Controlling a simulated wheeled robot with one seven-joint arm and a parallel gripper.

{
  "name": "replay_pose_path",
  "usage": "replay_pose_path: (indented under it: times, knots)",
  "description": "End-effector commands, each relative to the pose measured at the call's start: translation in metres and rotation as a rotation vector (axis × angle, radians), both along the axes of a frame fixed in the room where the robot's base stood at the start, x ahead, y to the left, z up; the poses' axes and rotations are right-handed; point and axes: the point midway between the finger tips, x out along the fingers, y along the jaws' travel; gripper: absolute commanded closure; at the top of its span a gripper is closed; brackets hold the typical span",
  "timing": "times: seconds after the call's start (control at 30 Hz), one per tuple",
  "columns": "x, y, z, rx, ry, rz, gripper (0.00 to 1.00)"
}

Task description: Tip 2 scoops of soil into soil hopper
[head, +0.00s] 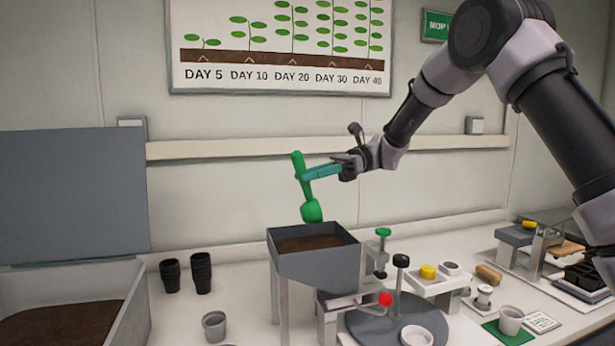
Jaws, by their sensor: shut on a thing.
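My gripper (304,179) is shut on the handle of a green scoop (312,211). The scoop hangs bowl-down just above the back rim of the soil hopper. Its bowl faces so that I cannot tell whether soil is in it. The grey soil hopper (318,265) stands on legs at the middle of the bench, with brown soil (308,243) inside. A large grey bin (128,318) at the lower left holds more brown soil (58,323).
Black pots (201,272) and a grey pot (214,326) stand between bin and hopper. A round turntable (365,330) with a red-knobbed lever (385,299) sits by the hopper. Trays and small parts crowd the right. A grey panel (72,195) rises behind the bin.

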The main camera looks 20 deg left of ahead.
Motion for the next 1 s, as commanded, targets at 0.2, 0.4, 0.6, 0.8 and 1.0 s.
replay_pose_path:
  times: [0.2,0.4,0.6,0.8,1.0]
  knots:
    - [-0.011,0.015,0.003,-0.167,-0.109,0.007,1.00]
    - [-0.019,0.029,0.004,-0.345,-0.220,0.004,1.00]
    - [-0.027,0.042,0.004,-0.524,-0.328,0.004,1.00]
    - [-0.033,0.052,0.004,-0.662,-0.410,0.004,1.00]
    - [-0.035,0.056,0.003,-0.727,-0.447,0.001,1.00]
